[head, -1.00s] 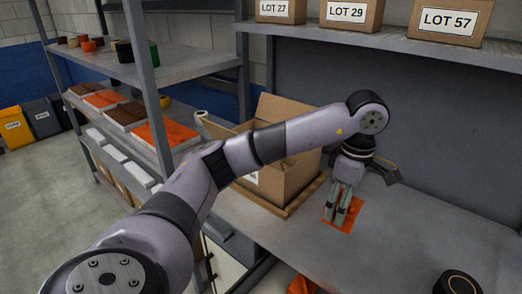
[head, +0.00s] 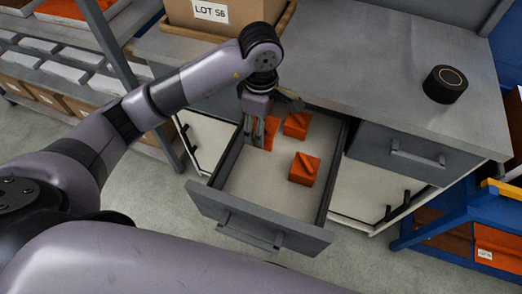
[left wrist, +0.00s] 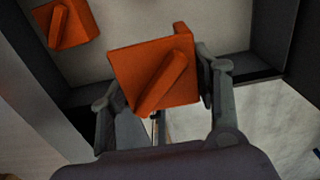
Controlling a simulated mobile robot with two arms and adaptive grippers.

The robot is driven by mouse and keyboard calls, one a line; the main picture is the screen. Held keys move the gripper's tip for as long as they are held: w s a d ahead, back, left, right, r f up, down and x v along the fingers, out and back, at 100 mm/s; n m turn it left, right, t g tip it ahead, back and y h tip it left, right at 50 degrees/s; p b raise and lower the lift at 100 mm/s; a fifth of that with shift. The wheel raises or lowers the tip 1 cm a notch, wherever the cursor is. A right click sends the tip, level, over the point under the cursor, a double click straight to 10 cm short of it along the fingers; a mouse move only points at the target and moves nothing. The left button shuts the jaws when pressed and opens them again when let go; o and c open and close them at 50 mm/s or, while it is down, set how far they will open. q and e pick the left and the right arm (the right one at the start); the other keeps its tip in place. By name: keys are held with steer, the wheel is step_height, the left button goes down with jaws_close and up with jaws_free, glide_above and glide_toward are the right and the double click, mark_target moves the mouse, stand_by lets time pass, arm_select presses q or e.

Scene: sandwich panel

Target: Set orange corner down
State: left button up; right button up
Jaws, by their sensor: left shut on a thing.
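My left gripper (head: 258,137) is shut on an orange corner piece (head: 272,132), inside the outline of the open drawer (head: 262,222) near its back left. In the left wrist view the held orange corner (left wrist: 155,78) sits between the two fingers of the left gripper (left wrist: 160,100), its diagonal rib facing the camera. Whether it touches the drawer floor I cannot tell. Two more orange corners lie in the drawer, one at the back (head: 296,124) and one in the middle right (head: 304,169). One other corner shows upper left in the wrist view (left wrist: 68,22). My right gripper is not in view.
The grey worktop (head: 390,65) carries a cardboard box (head: 225,14) and a black round object (head: 445,84). A closed drawer (head: 400,155) is to the right. The open drawer's left and front floor is bare. Shelves stand left; a blue rack (head: 465,215) stands right.

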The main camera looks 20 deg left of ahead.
arm_select(q)
step_height(320, 180, down, 12)
steer(key=shift+a+r, duration=0.1)
steer(key=o, duration=1.1)
steer(key=shift+o, duration=0.2)
step_height(320, 180, up, 12)
steer(key=shift+r, duration=0.15)
stand_by(0.3)
